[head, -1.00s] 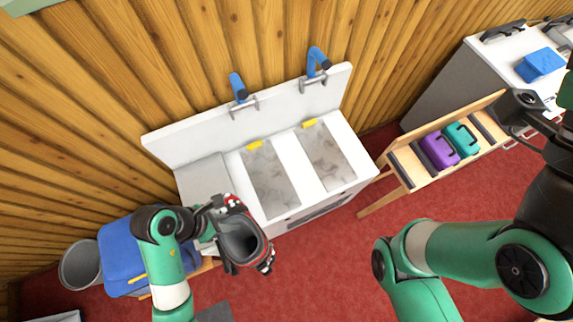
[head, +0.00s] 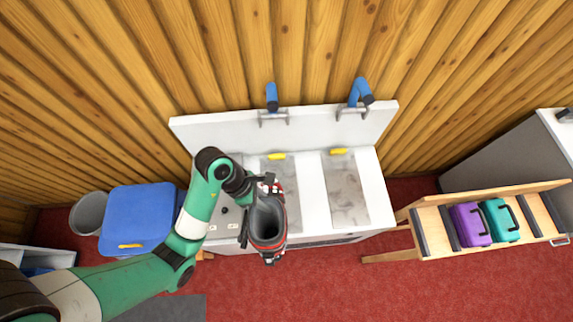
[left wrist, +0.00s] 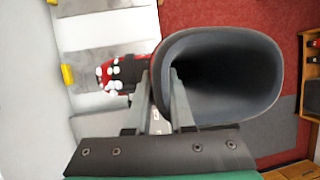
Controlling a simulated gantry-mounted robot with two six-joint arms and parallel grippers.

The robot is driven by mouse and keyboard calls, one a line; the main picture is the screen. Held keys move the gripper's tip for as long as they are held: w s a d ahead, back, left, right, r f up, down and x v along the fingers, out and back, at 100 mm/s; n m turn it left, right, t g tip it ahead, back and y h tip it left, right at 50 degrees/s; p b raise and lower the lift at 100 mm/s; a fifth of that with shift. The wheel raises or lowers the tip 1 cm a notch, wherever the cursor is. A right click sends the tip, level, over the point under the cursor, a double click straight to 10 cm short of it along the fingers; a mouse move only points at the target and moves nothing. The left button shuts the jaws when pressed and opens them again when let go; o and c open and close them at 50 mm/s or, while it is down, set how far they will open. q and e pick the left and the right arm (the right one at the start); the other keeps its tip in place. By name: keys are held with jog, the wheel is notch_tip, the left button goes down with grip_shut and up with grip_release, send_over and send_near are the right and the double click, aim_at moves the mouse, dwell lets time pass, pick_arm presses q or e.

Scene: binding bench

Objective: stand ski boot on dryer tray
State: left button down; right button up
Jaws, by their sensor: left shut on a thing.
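The ski boot (head: 268,222) is dark grey with red and white parts, its open shaft facing up. My left gripper (head: 262,186) is shut on the rim of the shaft. In the left wrist view, the gripper (left wrist: 160,100) has one finger outside the boot's cuff (left wrist: 225,42) and one inside the opening. The red toe part with white buckles shows left of it. The white dryer has a left grey tray (head: 282,168) and a right grey tray (head: 345,188). The boot overlaps the left tray's lower left part in the head view; its height above it is unclear. My right gripper is not in view.
Blue nozzles (head: 271,97) rise behind the dryer, with yellow tabs at the trays' back ends. A blue box (head: 138,218) and grey bin (head: 88,213) stand left. A wooden bench (head: 430,226) with purple and teal cases stands right. The right tray is empty.

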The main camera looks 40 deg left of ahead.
pick_arm(q)
jog(key=shift+s+a+f, duration=0.25)
jog(key=shift+a+f, duration=0.05)
jog(key=shift+a, duration=0.2)
jog(key=shift+a+f+n+b, duration=0.1)
jog(key=shift+a+n+b, duration=0.2)
jog(key=shift+a, duration=0.05)
jog(key=w+a+f+b, duration=0.2)
jog(key=w+f+b, duration=0.1)
jog(key=w+a+f+b, duration=0.3)
jog(key=w, duration=0.1)
jog(key=w+a+f+b, duration=0.2)
jog(key=w+f+b, duration=0.1)
jog(key=w, duration=0.1)
jog(key=shift+w+a+f, duration=0.15)
jog(key=shift+w+a+f+b, duration=0.1)
jog(key=shift+f+b, duration=0.1)
jog(key=shift+f, duration=0.7)
jog(key=shift+w+a+f+b, duration=0.1)
jog(key=shift+f+b, duration=0.05)
jog(key=shift+f, duration=0.75)
